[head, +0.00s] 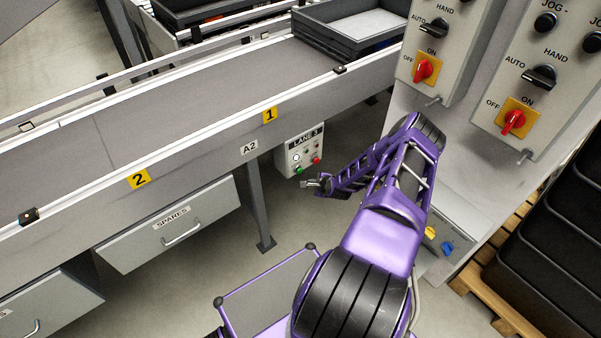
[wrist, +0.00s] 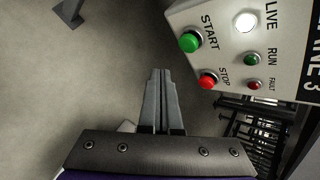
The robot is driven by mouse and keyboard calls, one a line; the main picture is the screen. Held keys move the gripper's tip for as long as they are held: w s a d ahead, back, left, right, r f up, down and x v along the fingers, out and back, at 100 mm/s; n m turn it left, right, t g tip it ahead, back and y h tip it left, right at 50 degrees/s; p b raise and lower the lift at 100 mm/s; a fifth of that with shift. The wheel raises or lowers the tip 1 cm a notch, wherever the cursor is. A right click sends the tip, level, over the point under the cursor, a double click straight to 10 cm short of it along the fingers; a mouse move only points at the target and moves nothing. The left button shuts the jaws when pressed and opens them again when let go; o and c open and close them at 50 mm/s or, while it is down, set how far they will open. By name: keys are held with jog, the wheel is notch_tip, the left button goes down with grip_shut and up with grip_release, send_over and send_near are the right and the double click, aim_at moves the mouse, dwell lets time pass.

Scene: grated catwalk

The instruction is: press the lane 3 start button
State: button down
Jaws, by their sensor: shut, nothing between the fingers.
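The lane 3 control box (head: 304,153) hangs below the conveyor edge, near the A2 label, in the head view. In the wrist view the box (wrist: 228,78) fills the upper right, turned sideways. Its green start button (wrist: 190,42) sits beside the START text, with the red stop button (wrist: 208,80) below it. The start button also shows small in the head view (head: 298,170). My gripper (wrist: 158,72) is shut and empty. Its tips appear below and left of the start button in the wrist view, apart from it. In the head view my gripper (head: 306,183) is just below the box.
The box also has a white LIVE lamp (wrist: 245,22), a green RUN lamp (wrist: 250,59) and a red FAULT lamp (wrist: 254,85). A conveyor leg (head: 257,205) stands left of my gripper. Grey switch cabinets (head: 440,55) stand at right. Open floor lies below the box.

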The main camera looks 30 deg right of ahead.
aim_at(300, 173)
jog(key=shift+w+a+b, duration=0.15)
jog(key=shift+w+b, duration=0.65)
jog(key=shift+w, duration=0.95)
jog(key=shift+w, duration=0.15)
dwell(0.6)
jog(key=shift+w, duration=0.25)
jog(key=shift+w+a, duration=0.1)
jog(key=shift+w, duration=0.75)
dwell(0.8)
jog(key=shift+s, duration=1.25)
